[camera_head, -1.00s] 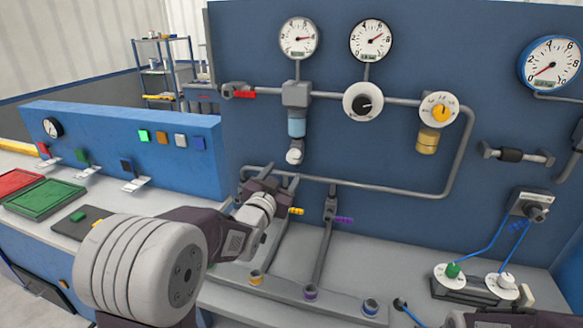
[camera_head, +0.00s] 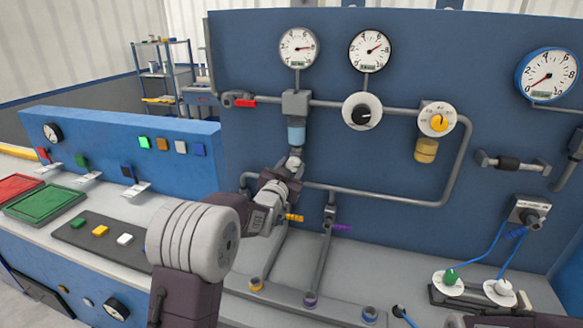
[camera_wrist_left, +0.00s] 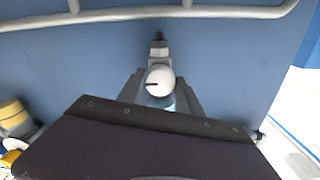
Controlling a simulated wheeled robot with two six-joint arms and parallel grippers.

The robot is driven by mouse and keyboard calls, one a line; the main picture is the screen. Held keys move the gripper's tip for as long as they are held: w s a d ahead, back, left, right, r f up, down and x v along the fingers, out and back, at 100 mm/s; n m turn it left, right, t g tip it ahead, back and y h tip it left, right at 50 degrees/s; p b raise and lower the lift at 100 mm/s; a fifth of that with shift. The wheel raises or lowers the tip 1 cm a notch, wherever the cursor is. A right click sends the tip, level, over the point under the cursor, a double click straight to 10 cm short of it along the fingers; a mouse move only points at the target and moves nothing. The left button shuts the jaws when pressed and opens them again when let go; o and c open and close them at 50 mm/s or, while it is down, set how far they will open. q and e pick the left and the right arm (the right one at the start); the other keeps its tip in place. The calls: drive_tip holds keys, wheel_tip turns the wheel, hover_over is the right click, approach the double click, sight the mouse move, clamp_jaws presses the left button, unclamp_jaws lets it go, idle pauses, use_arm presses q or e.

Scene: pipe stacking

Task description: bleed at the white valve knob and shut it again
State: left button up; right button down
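The white valve knob (camera_head: 295,162) sits under the light-blue cylinder (camera_head: 296,134) on the wall panel; my left gripper partly hides it in the head view. My left gripper (camera_head: 287,172) is at the knob, reaching up from the lower left. In the left wrist view the knob (camera_wrist_left: 159,80), a round white cap with a dark mark, lies between the two spread fingers (camera_wrist_left: 159,88). The fingers look open; whether they touch the knob I cannot tell. My right gripper is not in view.
Two gauges (camera_head: 298,47) (camera_head: 369,50) stand above the pipes. A red-handled valve (camera_head: 243,102) is at the left, a black dial (camera_head: 362,111) and a yellow-knobbed regulator (camera_head: 437,120) at the right. Yellow (camera_head: 294,217) and purple (camera_head: 341,227) handles are close below my gripper.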

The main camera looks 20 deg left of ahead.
use_arm(q)
clamp_jaws()
drive_tip(key=n+b, duration=0.1)
drive_tip(key=n, duration=0.2)
drive_tip(key=shift+f, duration=0.15)
drive_tip(key=n+b, duration=0.1)
drive_tip(key=n, duration=0.3)
drive_tip(key=shift+b, duration=0.4)
drive_tip(key=n, duration=0.5)
drive_tip(key=shift+n+b, duration=0.35)
drive_tip(key=shift+n, duration=2.65)
